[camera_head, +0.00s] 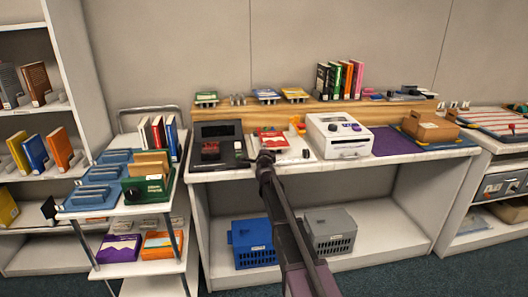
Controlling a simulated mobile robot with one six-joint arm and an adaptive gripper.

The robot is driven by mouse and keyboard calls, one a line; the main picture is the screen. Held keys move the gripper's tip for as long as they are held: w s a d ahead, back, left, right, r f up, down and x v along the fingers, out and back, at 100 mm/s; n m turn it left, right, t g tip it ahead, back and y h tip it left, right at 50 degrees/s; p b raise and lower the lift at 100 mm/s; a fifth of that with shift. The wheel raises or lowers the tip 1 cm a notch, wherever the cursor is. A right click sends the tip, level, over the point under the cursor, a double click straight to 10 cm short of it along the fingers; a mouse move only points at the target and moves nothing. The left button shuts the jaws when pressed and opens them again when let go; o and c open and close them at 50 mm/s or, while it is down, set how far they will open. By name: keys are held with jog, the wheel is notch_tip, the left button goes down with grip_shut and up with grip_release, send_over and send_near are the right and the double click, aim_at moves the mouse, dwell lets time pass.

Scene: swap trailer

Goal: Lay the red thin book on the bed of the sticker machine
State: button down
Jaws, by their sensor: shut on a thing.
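A red thin book (272,138) shows just beyond the end of my arm, above a flat white bed (308,156) on the workbench. My gripper (265,157) is small and dark in this view, at the near edge of the book, and is shut on it. The book looks about level; I cannot tell whether it touches the bed. The flat white bed, with an orange part at its back, looks like the sticker machine. My arm hides part of its front.
A black machine (218,143) stands left of the bed and a white machine with a purple knob (338,137) stands right. A cardboard box (430,126) lies farther right. A raised wooden shelf (310,111) runs behind. A cart (120,206) with trays and books stands left.

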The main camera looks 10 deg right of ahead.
jog(key=shift+f, duration=0.1)
jog(key=c, duration=0.7)
grip_release()
jog(key=shift+s, duration=0.2)
jog(key=s, duration=0.4)
jog(key=s+a, duration=0.1)
jog(key=s, duration=0.6)
jog(key=shift+s+a, duration=0.3)
jog(key=shift+a, duration=0.05)
jog(key=shift+a, duration=0.1)
